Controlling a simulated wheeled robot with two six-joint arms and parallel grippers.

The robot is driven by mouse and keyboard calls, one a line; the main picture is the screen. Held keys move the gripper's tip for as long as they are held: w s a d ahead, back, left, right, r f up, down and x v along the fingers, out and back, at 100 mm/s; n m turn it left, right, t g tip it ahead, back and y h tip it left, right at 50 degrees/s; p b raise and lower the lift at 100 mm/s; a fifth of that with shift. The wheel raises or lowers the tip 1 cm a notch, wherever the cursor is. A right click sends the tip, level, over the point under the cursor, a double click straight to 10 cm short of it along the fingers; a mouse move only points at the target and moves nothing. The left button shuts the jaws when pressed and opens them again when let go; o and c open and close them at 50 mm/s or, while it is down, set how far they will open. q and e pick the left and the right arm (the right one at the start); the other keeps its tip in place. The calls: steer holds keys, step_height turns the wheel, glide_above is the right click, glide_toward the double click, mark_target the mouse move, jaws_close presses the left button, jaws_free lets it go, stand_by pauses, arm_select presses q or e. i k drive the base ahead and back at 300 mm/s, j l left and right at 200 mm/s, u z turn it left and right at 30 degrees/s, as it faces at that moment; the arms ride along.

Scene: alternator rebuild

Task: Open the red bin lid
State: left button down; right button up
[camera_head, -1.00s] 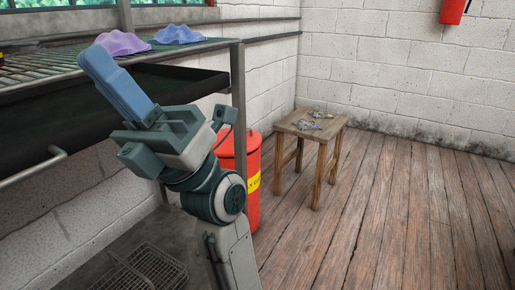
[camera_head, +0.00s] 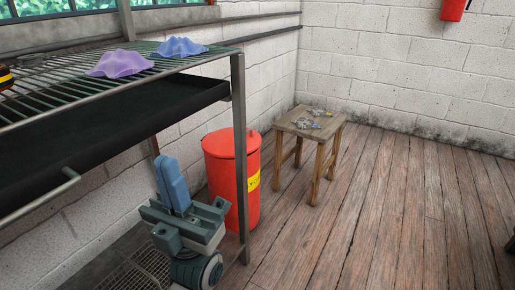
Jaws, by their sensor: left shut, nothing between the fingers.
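The red bin (camera_head: 236,190) stands on the floor just behind the shelf's right front leg. Its round red lid (camera_head: 231,142) is on top and looks closed. A yellow label shows on its right side. My left gripper (camera_head: 167,165) is shut and empty, its blue fingers pointing up. My right gripper is not in view.
A metal rack (camera_head: 239,95) with a black tray (camera_head: 110,115) stands at the left. A purple cloth (camera_head: 120,64) and a blue cloth (camera_head: 180,47) lie on its top. A wooden stool (camera_head: 311,129) holds small parts.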

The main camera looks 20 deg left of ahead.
mark_target(220, 143)
steer(key=i+l, duration=0.1)
steer(key=i, duration=0.8)
